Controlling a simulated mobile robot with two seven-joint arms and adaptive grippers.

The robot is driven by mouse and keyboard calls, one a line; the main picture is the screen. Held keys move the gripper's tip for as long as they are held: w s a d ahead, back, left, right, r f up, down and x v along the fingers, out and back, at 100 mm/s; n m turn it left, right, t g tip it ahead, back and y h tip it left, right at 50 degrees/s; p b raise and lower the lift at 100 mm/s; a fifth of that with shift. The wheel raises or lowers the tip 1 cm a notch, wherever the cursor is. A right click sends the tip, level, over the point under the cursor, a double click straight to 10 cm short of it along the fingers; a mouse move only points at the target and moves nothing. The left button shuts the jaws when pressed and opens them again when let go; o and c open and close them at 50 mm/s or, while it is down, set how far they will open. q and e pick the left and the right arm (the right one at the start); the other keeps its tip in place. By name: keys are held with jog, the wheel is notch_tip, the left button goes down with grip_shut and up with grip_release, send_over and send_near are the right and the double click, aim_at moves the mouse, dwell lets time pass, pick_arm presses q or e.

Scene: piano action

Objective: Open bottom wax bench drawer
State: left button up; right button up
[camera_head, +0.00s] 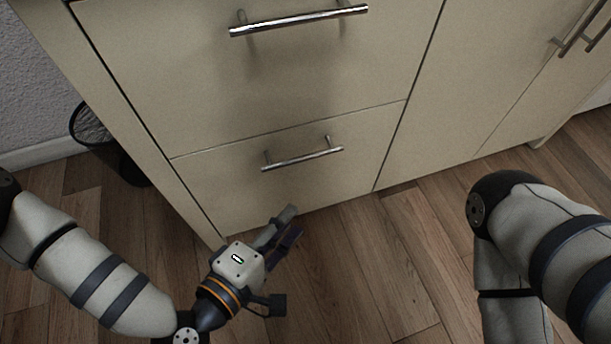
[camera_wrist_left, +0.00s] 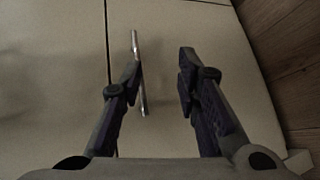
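The bottom drawer (camera_head: 215,185) of the pale cabinet looks shut, its front flush with the panels around it. Its metal bar handle (camera_head: 302,160) runs across its upper part. My left gripper (camera_head: 292,223) is in front of and below this handle in the head view, apart from it there. In the left wrist view my left gripper (camera_wrist_left: 160,70) has its fingers spread. The handle (camera_wrist_left: 138,70) shows edge-on close to the left finger, partly hidden by it; I cannot tell whether they touch. My right gripper is out of view.
A larger drawer (camera_head: 180,70) with its own handle (camera_head: 300,19) is above. Cabinet doors (camera_head: 470,80) with bar handles are to the right. A dark wire bin (camera_head: 128,165) stands at the cabinet's left side. The wooden floor (camera_head: 360,265) in front is clear.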

aim_at(304, 160)
pick_arm(q)
jog(key=w+d+b, duration=0.1)
jog(key=w, duration=0.4)
jog(key=w+d+n+t+b, duration=0.1)
jog(key=w, duration=0.4)
jog(key=w+d+t+b, duration=0.1)
jog(key=w+b, duration=0.1)
jog(key=w, duration=0.3)
jog(key=shift+d+f+n+y, duration=0.3)
jog(key=shift+d+f+n, duration=0.1)
jog(key=shift+s, duration=0.1)
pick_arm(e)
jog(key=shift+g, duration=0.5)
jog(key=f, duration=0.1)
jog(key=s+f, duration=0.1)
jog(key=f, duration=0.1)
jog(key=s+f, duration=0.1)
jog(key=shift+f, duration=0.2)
pick_arm(q)
jog(key=shift+c, duration=0.6)
grip_shut()
